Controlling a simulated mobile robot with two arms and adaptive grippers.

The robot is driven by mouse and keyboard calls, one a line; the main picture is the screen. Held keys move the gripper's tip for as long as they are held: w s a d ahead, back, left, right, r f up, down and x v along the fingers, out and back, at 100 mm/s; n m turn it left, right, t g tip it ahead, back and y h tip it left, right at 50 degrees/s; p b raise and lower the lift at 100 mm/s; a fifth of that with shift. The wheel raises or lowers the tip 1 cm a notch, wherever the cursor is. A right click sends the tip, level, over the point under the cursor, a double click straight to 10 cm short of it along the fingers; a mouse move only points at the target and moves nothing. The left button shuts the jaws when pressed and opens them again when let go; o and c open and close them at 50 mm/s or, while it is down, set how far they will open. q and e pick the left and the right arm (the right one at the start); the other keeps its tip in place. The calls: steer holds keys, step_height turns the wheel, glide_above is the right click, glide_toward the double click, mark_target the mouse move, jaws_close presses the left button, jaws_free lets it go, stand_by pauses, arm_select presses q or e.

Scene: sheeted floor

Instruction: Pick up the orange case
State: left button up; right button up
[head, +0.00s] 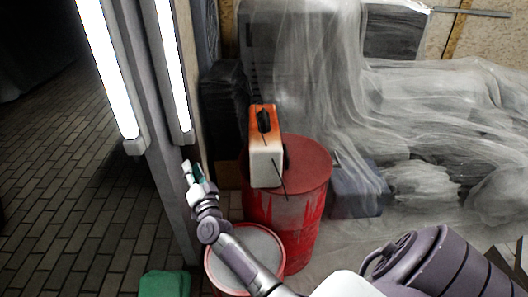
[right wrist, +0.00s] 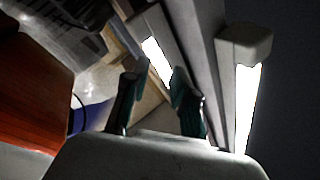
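The orange case (head: 264,118) has an orange top with a black handle and a pale front. It stands on a red barrel (head: 305,205) in the middle of the head view. My right gripper (head: 192,170) is left of the case and apart from it, in front of the light post. In the right wrist view my right gripper (right wrist: 156,82) has its two dark fingers spread with nothing between them. A large orange-red surface (right wrist: 35,85), which looks like the case, fills the left edge there. My left gripper is not in view.
A post with bright light tubes (head: 172,65) stands close by my right gripper. A pale-lidded red bucket (head: 245,258) is below my arm. A green object (head: 165,284) lies on the brick floor. Plastic sheeting (head: 440,110) covers things at the right.

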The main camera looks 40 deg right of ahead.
steer(key=d+r+m+g+h+b, duration=0.2)
steer(key=d+r+m+g+h, duration=0.4)
steer(key=d+r+m+h, duration=0.55)
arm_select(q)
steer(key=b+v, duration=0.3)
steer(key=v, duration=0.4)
arm_select(e)
steer(key=m+g+y, duration=0.1)
steer(key=m+g, duration=0.9)
steer(key=m, duration=0.2)
glide_toward(264, 113)
steer(key=b+x, duration=0.1)
steer(key=x, duration=0.4)
steer(key=shift+w+f, duration=0.1)
steer(key=shift+f, duration=0.05)
steer(key=shift+b+x, duration=0.35)
steer(key=shift+x, duration=0.55)
steer(key=x, duration=0.3)
steer(key=shift+f+b, duration=0.25)
steer(key=shift+b, duration=0.05)
steer(key=shift+d, duration=0.1)
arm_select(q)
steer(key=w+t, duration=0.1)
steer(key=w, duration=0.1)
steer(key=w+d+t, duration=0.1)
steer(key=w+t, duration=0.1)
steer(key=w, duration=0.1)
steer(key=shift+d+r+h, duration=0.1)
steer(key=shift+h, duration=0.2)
